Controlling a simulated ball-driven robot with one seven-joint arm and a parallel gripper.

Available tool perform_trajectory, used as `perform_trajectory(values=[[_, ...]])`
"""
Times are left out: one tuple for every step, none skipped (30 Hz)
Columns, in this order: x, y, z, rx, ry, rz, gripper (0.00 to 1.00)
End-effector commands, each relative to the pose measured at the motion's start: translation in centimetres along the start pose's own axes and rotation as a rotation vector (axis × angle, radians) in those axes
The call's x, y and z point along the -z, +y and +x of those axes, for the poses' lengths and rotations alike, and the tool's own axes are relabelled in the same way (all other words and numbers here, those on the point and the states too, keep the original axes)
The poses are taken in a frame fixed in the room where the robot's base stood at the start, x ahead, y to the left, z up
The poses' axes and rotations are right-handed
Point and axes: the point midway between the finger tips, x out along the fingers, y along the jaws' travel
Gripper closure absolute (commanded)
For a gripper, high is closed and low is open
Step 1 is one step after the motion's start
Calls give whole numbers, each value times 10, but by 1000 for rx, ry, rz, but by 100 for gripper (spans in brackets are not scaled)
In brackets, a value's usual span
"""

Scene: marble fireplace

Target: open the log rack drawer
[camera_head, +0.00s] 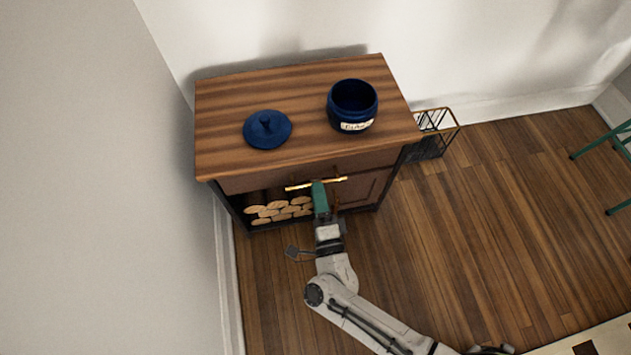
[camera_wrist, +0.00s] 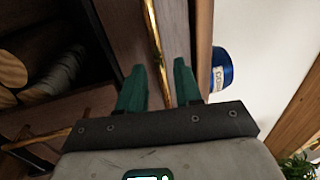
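The log rack (camera_head: 210,115) is a brown wooden cabinet against the wall. Its drawer (camera_head: 250,182) is a wide front under the top and looks closed, flush with the cabinet. A brass bar handle (camera_head: 337,180) runs across the drawer front. My gripper (camera_head: 318,186) is at the handle's middle. In the wrist view, the two green fingers of my gripper (camera_wrist: 159,70) stand apart, with the brass handle (camera_wrist: 153,38) running between them. Gaps show on both sides of the handle, so the fingers do not look clamped. The fingertips' depth past the bar is unclear.
A blue lid (camera_head: 267,130) and an open blue jar (camera_head: 352,108) stand on the rack top. Cut logs (camera_head: 280,211) fill the lower left opening, beside a cupboard door. A wire basket (camera_head: 437,125) stands right of the rack. Wooden floor (camera_head: 480,230) in front is clear.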

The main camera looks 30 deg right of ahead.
Motion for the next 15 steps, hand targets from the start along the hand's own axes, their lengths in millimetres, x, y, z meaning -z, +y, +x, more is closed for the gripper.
perform_trajectory(values=[[0,0,8,2,1,1,66],[0,1,12,1,1,1,66],[0,0,18,2,2,0,66],[0,0,21,1,2,0,66],[0,1,24,1,1,0,66],[0,1,27,0,0,0,66],[0,0,29,0,0,0,66],[0,0,30,0,0,0,66],[0,0,32,0,0,0,66],[0,0,33,0,0,0,66],[0,0,34,0,0,0,66],[0,0,34,0,0,0,66],[0,0,34,0,0,0,66],[0,0,34,-1,0,0,66],[0,0,34,-1,0,0,66]])
